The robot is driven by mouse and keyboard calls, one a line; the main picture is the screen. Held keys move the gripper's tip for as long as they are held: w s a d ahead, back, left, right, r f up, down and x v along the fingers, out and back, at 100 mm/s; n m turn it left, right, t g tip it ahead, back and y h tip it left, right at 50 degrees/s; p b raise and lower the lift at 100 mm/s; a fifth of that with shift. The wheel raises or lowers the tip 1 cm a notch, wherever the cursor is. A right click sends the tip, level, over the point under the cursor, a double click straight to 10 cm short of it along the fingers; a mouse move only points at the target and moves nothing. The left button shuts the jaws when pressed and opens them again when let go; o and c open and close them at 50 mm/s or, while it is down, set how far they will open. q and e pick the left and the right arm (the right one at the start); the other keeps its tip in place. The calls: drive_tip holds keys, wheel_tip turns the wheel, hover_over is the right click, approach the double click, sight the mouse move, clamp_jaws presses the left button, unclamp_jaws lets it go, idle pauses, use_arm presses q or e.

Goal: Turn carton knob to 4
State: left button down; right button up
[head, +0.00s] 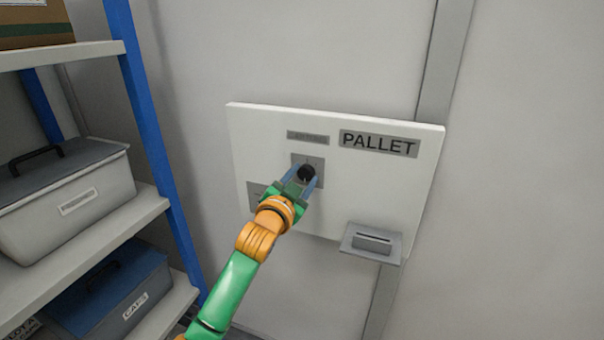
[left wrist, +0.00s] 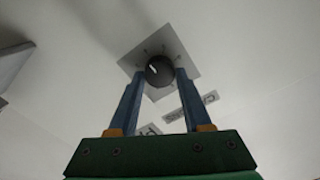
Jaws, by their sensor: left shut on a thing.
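A black round knob (head: 306,173) sits on a small grey plate (head: 318,163) on a white wall panel (head: 400,190). My left gripper (head: 303,176) is shut on the knob, one blue finger on each side. In the left wrist view the knob (left wrist: 159,70) shows between the fingertips of the gripper (left wrist: 159,76), with a short white pointer mark on its face. The marks on the grey plate (left wrist: 176,42) are too small to read. A grey label above the knob in the head view is also unreadable. My right gripper is not in view.
A PALLET label (head: 379,144) is at the panel's upper right. A grey slotted holder (head: 372,243) juts out at its lower right. A shelf (head: 120,225) with blue posts, a grey box (head: 70,190) and a blue CAPS box (head: 115,295) stands left.

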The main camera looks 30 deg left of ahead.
use_arm(q)
drive_tip(key=shift+m, duration=0.4)
drive_tip(key=shift+c, duration=1.7)
unclamp_jaws()
drive_tip(key=b+v, duration=0.1)
drive_tip(key=v, duration=0.6)
drive_tip(key=shift+b, duration=0.3)
